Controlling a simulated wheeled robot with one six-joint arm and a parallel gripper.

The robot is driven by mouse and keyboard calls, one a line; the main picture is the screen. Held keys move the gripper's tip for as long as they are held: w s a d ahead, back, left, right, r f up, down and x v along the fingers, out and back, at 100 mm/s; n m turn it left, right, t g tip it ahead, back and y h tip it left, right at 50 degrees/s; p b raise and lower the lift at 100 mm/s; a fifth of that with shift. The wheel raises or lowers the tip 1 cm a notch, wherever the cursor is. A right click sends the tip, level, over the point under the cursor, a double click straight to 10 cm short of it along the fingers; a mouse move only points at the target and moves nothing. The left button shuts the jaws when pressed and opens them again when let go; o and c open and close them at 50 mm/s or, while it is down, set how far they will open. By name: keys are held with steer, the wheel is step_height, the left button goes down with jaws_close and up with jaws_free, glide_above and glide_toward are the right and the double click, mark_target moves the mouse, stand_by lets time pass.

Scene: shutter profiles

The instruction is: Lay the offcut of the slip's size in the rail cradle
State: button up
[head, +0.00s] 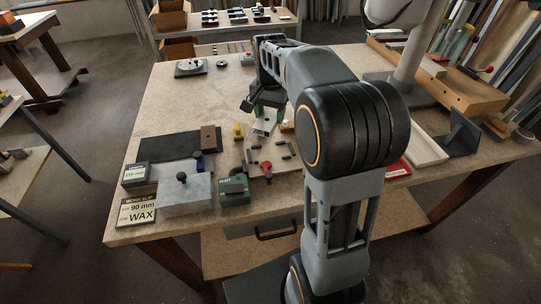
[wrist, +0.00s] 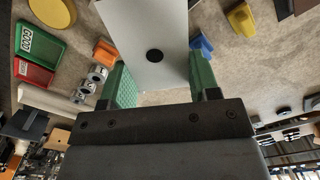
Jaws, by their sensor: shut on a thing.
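My gripper (head: 262,112) hangs over the middle of the table, and in the wrist view its green fingers (wrist: 162,82) stand on both sides of a pale grey flat piece. The gripper is shut on this pale piece (wrist: 140,25), which has a round black spot or hole. It also shows below the gripper in the head view (head: 265,124). Its far end is cut off in the wrist view. The slip (head: 140,214) at the table's front left reads "90 mm" and "WAX". I cannot tell surely which fixture is the rail cradle.
At the front left are a dark mat (head: 160,146), a grey metal block (head: 182,192) and a green box (head: 235,198). A small board with a red knob (head: 266,167) is beside them. A yellow item (head: 238,132) stands near the gripper.

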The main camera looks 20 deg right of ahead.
steer(key=w+a+m+b, duration=0.2)
steer(key=w+a+m, duration=0.4)
steer(key=a+m, duration=0.35)
steer(key=m+b, duration=0.1)
steer(key=m, duration=0.1)
glide_above(278, 152)
steer(key=f, duration=0.5)
steer(key=a+f, duration=0.1)
steer(key=f, duration=0.2)
steer(key=shift+w+f, duration=0.25)
steer(key=shift+f, duration=0.1)
steer(key=shift+s+d+f, duration=0.1)
steer(key=shift+d+f, duration=0.15)
steer(key=shift+f, duration=0.1)
steer(key=f, duration=0.3)
steer(key=shift+s+d+b, duration=0.15)
steer(key=shift+d+b, duration=0.05)
steer(key=shift+b, duration=0.1)
steer(key=shift+f, duration=0.25)
